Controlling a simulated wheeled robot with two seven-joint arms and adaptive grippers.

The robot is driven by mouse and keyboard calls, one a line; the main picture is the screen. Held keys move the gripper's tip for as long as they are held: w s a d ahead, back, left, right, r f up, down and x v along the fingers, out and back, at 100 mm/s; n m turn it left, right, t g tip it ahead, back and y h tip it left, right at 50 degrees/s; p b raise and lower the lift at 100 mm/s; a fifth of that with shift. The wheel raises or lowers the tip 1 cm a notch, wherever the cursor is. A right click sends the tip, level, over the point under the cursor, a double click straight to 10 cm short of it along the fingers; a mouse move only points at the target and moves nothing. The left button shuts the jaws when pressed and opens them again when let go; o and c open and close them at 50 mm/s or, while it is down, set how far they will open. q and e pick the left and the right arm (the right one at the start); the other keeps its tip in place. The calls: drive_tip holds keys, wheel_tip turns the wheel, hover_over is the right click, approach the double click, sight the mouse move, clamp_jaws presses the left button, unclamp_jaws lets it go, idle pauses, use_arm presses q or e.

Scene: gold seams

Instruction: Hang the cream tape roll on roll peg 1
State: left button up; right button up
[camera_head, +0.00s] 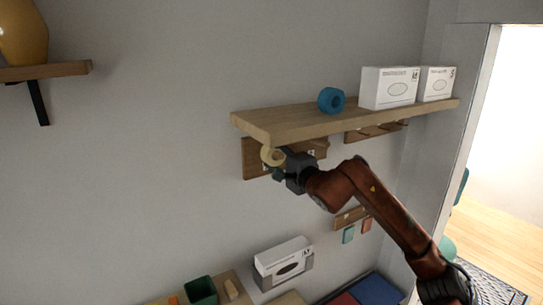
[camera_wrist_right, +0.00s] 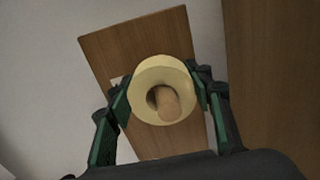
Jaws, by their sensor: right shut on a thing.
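The cream tape roll (camera_head: 271,156) is in my right gripper (camera_head: 278,161), in front of a wooden peg board under the shelf. In the right wrist view the roll (camera_wrist_right: 145,76) faces me, with the green fingers of the gripper (camera_wrist_right: 159,88) on either side of it. A wooden peg (camera_wrist_right: 167,104) shows in the roll's hole, against its lower right side, and its end seems to stick out toward me. The roll appears to be around the peg. The peg board (camera_wrist_right: 120,48) is behind. My left gripper is not in view.
The wooden shelf (camera_head: 290,122) is just above the roll, with a blue tape roll (camera_head: 331,100) and two white boxes (camera_head: 389,88) on it. Another peg rail (camera_head: 362,134) is to the right. A tissue-style box (camera_head: 284,256) and green bin (camera_head: 201,290) are below.

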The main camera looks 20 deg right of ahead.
drive_tip(key=o, duration=1.2)
drive_tip(key=shift+o, duration=0.2)
drive_tip(key=s+d, duration=0.1)
drive_tip(key=s, duration=1.1)
drive_tip(key=shift+d, duration=0.3)
